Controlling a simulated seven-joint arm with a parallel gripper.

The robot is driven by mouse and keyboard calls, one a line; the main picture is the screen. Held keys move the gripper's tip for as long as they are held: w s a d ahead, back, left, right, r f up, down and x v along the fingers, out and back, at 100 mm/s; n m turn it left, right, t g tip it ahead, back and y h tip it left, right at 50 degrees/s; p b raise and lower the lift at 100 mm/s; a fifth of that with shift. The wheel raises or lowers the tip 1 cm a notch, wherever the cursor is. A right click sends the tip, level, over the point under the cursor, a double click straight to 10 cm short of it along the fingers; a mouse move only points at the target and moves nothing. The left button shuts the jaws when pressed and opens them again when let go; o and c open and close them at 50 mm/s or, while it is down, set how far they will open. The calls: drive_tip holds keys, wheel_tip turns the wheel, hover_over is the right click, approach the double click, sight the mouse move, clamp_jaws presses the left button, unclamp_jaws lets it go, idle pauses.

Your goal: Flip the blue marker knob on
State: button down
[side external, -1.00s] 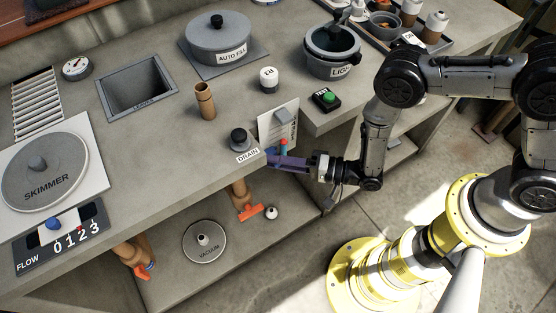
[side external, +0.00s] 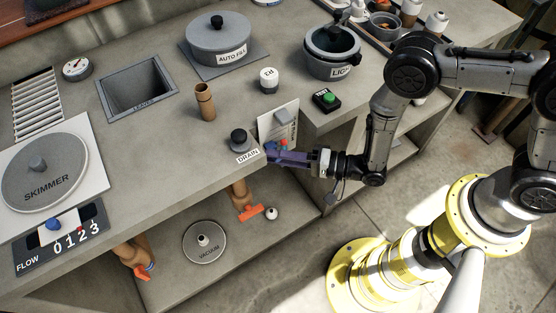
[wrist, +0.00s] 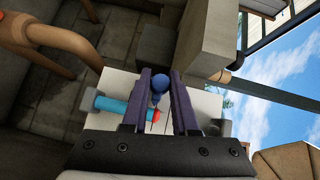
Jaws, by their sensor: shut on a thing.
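A blue ball knob (wrist: 161,83) on a thin stem shows between my fingers in the wrist view, in front of a white plate (wrist: 112,84). A cyan cylinder with a red end (wrist: 118,106) lies sideways beside it, partly behind the left finger. In the side view the small red and cyan part (side external: 272,147) is at the bench's front edge, mostly covered by my gripper (side external: 275,153). My gripper, with purple fingers (wrist: 160,98), is shut on the blue ball knob. Finger contact is hard to see. Another blue knob (side external: 53,224) sits on the FLOW panel, far from my gripper.
The DRAIN knob (side external: 239,139) is close on the left. A green TEST button (side external: 328,98) is to the right. Orange-handled pipes (side external: 250,212) and a VACUUM lid (side external: 205,241) are below.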

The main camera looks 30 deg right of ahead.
wheel_tip(320, 180, up, 7)
drive_tip(key=shift+f, duration=0.2)
drive_tip(key=c, duration=0.7)
unclamp_jaws()
drive_tip(key=shift+f, duration=0.1)
drive_tip(key=shift+s+d, duration=0.15)
drive_tip(key=v, duration=1.3)
drive_tip(key=shift+s+d, duration=0.1)
